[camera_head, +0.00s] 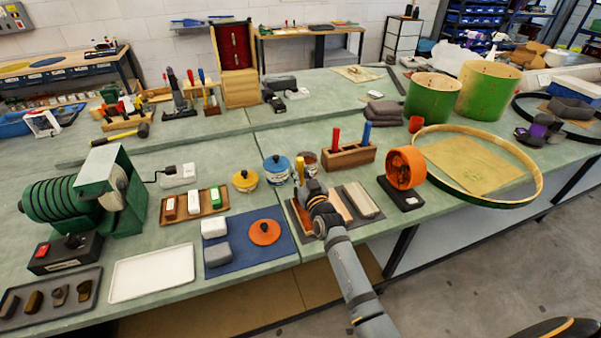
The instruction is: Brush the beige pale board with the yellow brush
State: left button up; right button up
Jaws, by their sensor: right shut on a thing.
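My right gripper (312,190) is over the dark tray (292,222) at the bench's front edge. It is shut on the yellow brush, whose yellow handle (300,168) stands up just beyond the fingers. The brush's lower end is hidden behind the gripper, so I cannot tell if it touches a board. A pale beige board (361,200) lies at the tray's right side. A browner board (341,206) lies beside it, partly covered by my gripper. My left gripper is not in view.
A wooden block (348,157) holding red- and blue-handled tools stands behind the tray. An orange round device (404,170) is to the right. Blue and yellow-lidded cans (276,170) stand behind left. A blue mat (245,255) with an orange disc lies left.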

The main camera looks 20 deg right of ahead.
aim_at(300, 159)
notch_tip(300, 159, up, 6)
jog(key=p, duration=0.5)
jog(key=shift+r+p, duration=0.1)
jog(key=shift+p, duration=0.3)
